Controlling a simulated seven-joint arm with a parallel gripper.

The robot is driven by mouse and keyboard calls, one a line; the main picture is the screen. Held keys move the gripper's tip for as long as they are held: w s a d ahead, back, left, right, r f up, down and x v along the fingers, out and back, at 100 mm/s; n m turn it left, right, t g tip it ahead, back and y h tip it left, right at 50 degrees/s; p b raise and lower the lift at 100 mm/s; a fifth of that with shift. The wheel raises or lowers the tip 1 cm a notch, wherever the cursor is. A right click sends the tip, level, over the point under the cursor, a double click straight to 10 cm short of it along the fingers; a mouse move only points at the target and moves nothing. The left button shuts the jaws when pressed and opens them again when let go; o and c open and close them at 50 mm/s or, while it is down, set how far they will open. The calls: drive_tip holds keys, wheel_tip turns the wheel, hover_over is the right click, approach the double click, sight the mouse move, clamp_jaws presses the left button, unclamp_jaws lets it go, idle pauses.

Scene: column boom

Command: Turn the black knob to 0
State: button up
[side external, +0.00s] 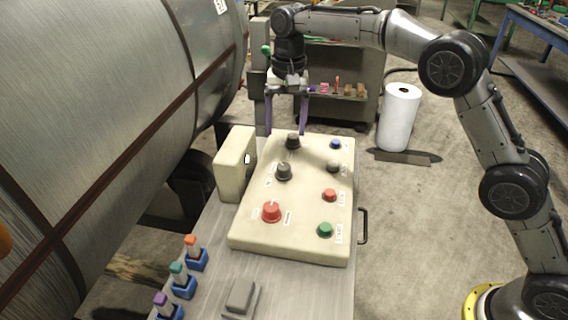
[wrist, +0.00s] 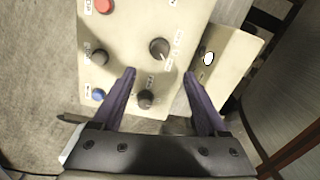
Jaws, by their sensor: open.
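A cream control panel (side external: 255,228) lies on the bench and carries a column of knobs. The black knob (side external: 293,140) is at its far end; in the wrist view it (wrist: 147,98) lies between my fingers, nearer the left one. A dark grey knob (side external: 284,171) sits nearer the camera, and its pale pointer line shows in the wrist view (wrist: 160,48). The labels around them are too small to read. My gripper (side external: 286,132) has purple fingers, open and empty, pointing down by the black knob. I cannot tell how far above the panel the tips are.
A red knob (side external: 271,211) and blue (side external: 336,143), grey (side external: 333,166), red (side external: 329,195) and green (side external: 325,230) buttons share the panel. A cream box (side external: 235,165) stands close at its left. A large metal cylinder (side external: 110,110) fills the left side.

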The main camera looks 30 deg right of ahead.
sight(284, 165)
wheel_tip(284, 165, down, 12)
drive_tip(key=shift+w+a+r, duration=0.1)
drive_tip(key=shift+a+r, duration=0.05)
idle(0.3)
clamp_jaws()
